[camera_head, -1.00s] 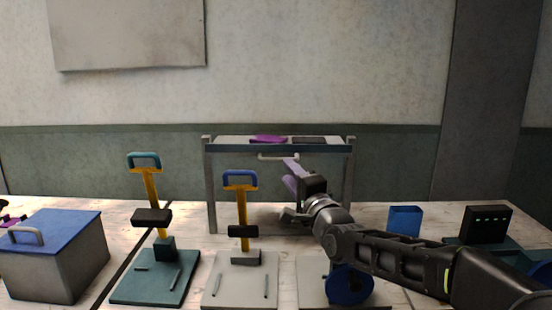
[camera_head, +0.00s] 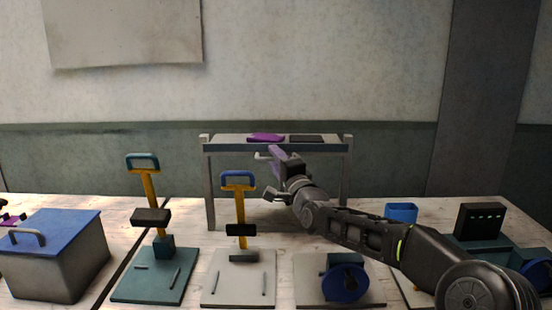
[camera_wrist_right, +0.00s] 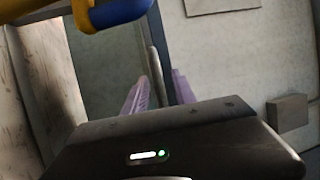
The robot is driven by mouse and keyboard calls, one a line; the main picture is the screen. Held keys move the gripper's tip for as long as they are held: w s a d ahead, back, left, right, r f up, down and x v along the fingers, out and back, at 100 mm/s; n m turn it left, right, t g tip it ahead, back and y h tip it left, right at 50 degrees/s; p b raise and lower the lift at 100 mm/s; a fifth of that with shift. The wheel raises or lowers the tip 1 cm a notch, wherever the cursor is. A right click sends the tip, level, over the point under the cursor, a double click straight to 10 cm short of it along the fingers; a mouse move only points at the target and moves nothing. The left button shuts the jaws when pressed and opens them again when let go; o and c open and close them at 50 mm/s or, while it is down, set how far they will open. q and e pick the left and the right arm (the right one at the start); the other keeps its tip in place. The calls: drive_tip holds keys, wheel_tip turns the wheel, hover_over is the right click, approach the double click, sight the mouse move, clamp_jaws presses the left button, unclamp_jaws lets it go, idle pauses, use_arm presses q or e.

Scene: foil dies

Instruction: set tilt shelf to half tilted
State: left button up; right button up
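The tilt shelf (camera_head: 228,148) stands at the back of the table. Its tray has a dark blue-grey front lip and looks about level between two grey legs. A pale bar handle (camera_head: 261,155) shows at the tray's front, partly hidden by my right gripper (camera_head: 273,153). That gripper has lilac fingers and is at the handle. In the right wrist view, the fingers (camera_wrist_right: 158,92) stand apart with a grey bar (camera_wrist_right: 156,72) between them. I cannot tell whether they touch it.
A purple plate (camera_head: 266,138) and a dark plate (camera_head: 307,139) lie on the shelf. Two upright presses with blue handles (camera_head: 142,163) (camera_head: 238,181) stand before it. A blue-lidded box (camera_head: 55,262) is left; a blue cup (camera_head: 401,212) and black box (camera_head: 480,220) are right.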

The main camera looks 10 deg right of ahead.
clamp_jaws()
drive_tip(key=shift+f, duration=0.1)
idle(1.2)
